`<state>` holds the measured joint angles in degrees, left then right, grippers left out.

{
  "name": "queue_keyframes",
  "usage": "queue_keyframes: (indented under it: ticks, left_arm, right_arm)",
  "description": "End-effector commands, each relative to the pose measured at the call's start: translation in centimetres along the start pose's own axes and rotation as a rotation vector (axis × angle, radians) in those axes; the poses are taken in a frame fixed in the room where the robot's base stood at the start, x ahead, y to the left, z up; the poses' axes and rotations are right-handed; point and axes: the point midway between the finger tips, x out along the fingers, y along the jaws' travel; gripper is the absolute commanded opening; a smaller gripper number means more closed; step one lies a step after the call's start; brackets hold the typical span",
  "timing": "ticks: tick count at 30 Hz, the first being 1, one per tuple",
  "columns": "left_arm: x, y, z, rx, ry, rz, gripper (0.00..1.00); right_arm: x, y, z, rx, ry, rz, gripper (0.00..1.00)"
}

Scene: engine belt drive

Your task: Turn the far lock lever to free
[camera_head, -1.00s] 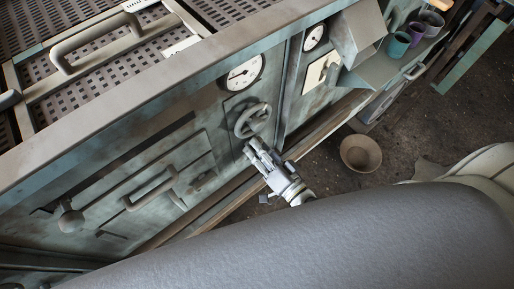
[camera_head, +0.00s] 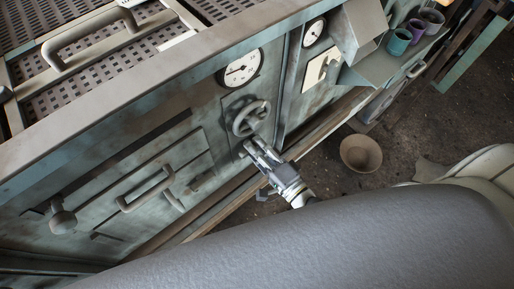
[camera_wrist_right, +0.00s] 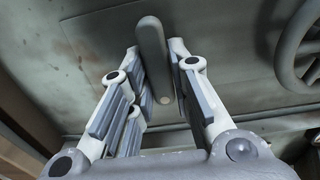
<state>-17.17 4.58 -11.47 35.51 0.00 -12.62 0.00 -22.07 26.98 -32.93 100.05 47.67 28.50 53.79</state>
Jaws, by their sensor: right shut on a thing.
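My right gripper (camera_head: 254,148) reaches the panel just below the grey handwheel (camera_head: 250,117) in the head view. In the right wrist view, the gripper (camera_wrist_right: 158,82) has its two fingers on either side of a grey, round-ended lever (camera_wrist_right: 151,55) and is shut on it. The lever stands along the panel face, beside the handwheel (camera_wrist_right: 300,45). In the head view the gripper largely hides this lever, so I cannot read its position there. My left gripper is not in view.
A round gauge (camera_head: 242,68) sits above the handwheel. A sloped metal chute (camera_head: 357,32), cups (camera_head: 399,42) and a floor bowl (camera_head: 361,153) are to the right.

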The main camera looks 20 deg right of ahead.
Motion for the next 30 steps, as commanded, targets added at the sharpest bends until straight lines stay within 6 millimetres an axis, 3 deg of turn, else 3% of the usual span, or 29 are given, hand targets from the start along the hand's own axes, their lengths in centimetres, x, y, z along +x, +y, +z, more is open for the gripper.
queue_keyframes:
  ticks: [16,17,21,30]
  left_arm:
    - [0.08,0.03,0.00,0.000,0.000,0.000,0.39]
    - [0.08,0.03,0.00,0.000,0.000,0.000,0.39]
    - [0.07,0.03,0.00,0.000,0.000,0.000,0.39]
    - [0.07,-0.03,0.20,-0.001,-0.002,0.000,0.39]
  right_arm:
    - [-0.02,0.08,-0.01,0.022,0.000,0.002,0.00]
    - [-0.02,0.08,-0.01,0.022,0.000,0.002,0.23]
    - [-0.02,0.07,-0.01,0.021,0.000,0.001,0.39]
    - [-0.13,0.06,0.00,0.021,0.000,0.001,0.39]
